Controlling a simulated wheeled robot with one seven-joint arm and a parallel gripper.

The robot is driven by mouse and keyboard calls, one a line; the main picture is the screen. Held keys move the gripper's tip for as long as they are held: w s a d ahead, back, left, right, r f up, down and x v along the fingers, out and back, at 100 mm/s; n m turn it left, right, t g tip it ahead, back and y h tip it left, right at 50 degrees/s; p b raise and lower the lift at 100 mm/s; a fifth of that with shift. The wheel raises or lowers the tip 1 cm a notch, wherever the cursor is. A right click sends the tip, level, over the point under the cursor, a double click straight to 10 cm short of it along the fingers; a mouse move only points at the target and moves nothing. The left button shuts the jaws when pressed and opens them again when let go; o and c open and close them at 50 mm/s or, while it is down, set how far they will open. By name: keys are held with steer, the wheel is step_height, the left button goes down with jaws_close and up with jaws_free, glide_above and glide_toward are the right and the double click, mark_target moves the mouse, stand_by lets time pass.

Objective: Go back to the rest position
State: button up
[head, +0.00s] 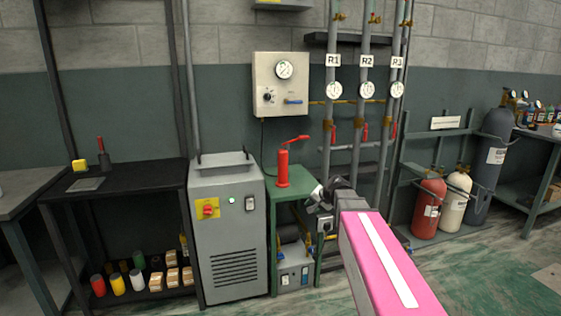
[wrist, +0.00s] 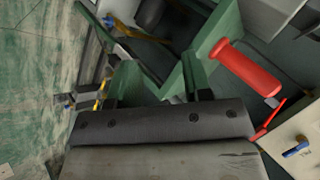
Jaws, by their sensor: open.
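My arm's pink link reaches in from the bottom right of the head view. My gripper (head: 318,196) is at its far end, in front of the right side of the green stand (head: 290,190). In the wrist view my gripper (wrist: 162,82) has its fingers apart, and I see nothing held between them. The red hand pump (head: 282,168) stands upright on the green stand, left of my gripper and apart from it. Its red body also shows in the wrist view (wrist: 245,68), to the right of the fingers.
A grey cabinet (head: 228,230) with a red switch stands left of the stand. A gauge panel (head: 283,85) and pipes labelled R1, R2 and R3 are on the wall. Several gas cylinders (head: 428,208) stand in a rack at right. Open floor (head: 480,270) lies at the lower right.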

steer(key=s+d+f+n+g+h, duration=0.2)
steer(key=s+f+g, duration=0.1)
steer(key=s+f, duration=0.5)
steer(key=s+d+f+n+g+h, duration=0.3)
steer(key=s+f, duration=0.5)
steer(key=s, duration=0.6)
steer(key=shift+s+f, duration=0.25)
steer(key=shift+f, duration=0.1)
